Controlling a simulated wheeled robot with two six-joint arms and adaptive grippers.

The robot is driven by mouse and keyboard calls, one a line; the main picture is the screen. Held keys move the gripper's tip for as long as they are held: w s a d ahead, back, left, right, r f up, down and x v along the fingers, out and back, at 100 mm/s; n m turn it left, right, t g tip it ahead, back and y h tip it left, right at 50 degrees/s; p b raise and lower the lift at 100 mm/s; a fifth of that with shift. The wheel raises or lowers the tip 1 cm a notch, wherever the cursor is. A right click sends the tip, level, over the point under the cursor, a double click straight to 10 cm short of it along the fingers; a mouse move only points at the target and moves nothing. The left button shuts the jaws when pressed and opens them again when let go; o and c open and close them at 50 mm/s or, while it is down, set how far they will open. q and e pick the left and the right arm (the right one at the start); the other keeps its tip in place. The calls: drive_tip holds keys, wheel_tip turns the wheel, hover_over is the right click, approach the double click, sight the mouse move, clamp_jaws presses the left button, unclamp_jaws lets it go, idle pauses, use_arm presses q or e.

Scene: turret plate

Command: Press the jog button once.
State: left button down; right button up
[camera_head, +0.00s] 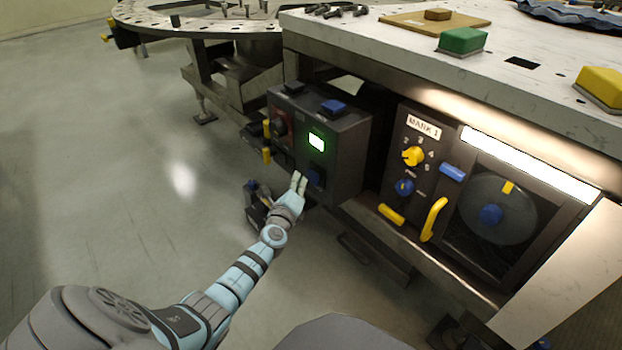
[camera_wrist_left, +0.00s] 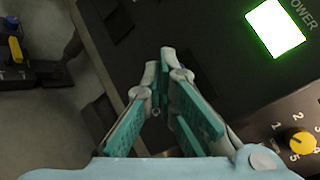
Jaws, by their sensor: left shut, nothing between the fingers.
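My left gripper (camera_head: 299,178) is shut and empty, its fingertips at the lower front of a dark control box (camera_head: 343,150). A blue button (camera_head: 315,177) on that front face is just right of the fingertips; whether they touch it I cannot tell. Another blue button (camera_head: 333,106) is on top of the box. No readable label tells me which is the jog button. In the left wrist view the fingertips (camera_wrist_left: 166,58) come together before the dark panel, and no button shows between them. My right gripper is not in view.
A yellow-knob panel (camera_head: 413,155) and a blue-hubbed dial (camera_head: 490,215) are to the right, under the table edge (camera_head: 450,80). Floor is clear at left.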

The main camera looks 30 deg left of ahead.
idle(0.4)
use_arm(q)
drive_tip(key=shift+w+d, duration=0.15)
drive_tip(key=shift+w, duration=0.25)
drive_tip(key=shift+w+d+b, duration=0.15)
drive_tip(key=shift+w+b, duration=0.4)
drive_tip(key=shift+w, duration=0.05)
idle(0.7)
idle(0.3)
drive_tip(key=shift+s+a+p, duration=0.25)
drive_tip(key=shift+s+p, duration=0.15)
drive_tip(key=shift+s, duration=0.6)
